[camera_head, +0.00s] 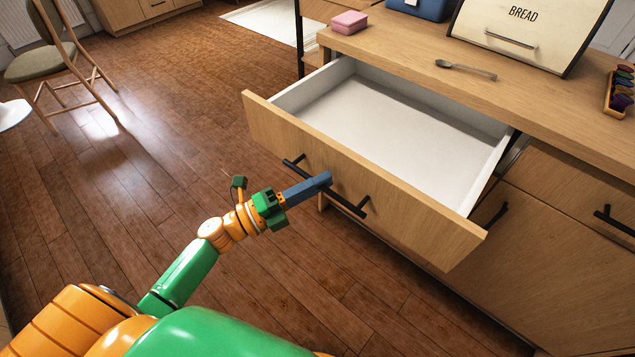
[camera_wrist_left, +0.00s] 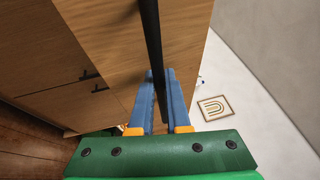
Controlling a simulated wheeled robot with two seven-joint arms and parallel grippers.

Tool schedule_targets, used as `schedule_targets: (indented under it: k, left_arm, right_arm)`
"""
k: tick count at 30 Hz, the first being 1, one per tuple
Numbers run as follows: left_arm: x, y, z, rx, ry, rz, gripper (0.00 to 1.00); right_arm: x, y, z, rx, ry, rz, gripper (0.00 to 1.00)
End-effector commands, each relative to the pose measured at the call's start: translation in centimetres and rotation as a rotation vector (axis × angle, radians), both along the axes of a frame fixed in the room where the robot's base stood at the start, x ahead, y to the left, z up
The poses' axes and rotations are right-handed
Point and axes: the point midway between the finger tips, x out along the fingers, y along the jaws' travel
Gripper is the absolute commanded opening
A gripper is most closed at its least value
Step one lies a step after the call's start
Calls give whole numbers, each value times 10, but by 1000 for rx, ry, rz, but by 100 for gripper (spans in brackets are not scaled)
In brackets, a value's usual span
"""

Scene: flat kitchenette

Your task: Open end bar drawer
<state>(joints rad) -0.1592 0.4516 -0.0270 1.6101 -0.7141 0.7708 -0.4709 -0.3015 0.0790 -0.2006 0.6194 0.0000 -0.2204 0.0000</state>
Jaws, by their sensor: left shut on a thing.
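The end bar drawer (camera_head: 365,187) has a light wood front and stands well out from the counter, with its white inside (camera_head: 400,125) empty. A long black bar handle (camera_head: 347,205) runs across its front. My left gripper (camera_head: 327,179) is at the middle of this handle, its blue fingers shut on the bar. In the left wrist view the handle (camera_wrist_left: 151,40) passes between the two blue fingers (camera_wrist_left: 160,85). The fingers hide part of the bar in the head view. My right gripper is not in view.
On the wooden counter (camera_head: 420,45) are a pink sponge (camera_head: 349,22), a spoon (camera_head: 465,69), a bread box (camera_head: 525,30) and a small tray of capsules (camera_head: 618,92). Closed cabinets with black handles (camera_head: 612,220) stand to the right. A chair (camera_head: 50,65) is far left. The floor left of the drawer is clear.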

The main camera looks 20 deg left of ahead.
Motion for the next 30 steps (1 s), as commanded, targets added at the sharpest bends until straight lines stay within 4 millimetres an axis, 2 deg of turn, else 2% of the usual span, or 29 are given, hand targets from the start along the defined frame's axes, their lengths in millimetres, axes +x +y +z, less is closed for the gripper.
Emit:
schedule_targets:
  k: [15,16,17,26,30]
  left_arm:
    - [1,1,3,-2,-5,2,0]
    - [1,1,3,-2,-5,2,20]
    - [1,1,2,-2,-5,2,27]
    - [-1,1,0,-1,-2,1,27]
    - [-18,18,-7,1,2,2,27]
  right_arm:
    - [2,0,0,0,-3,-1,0]
    - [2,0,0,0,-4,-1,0]
    - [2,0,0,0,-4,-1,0]
    - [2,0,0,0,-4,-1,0]
    - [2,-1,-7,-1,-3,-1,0]
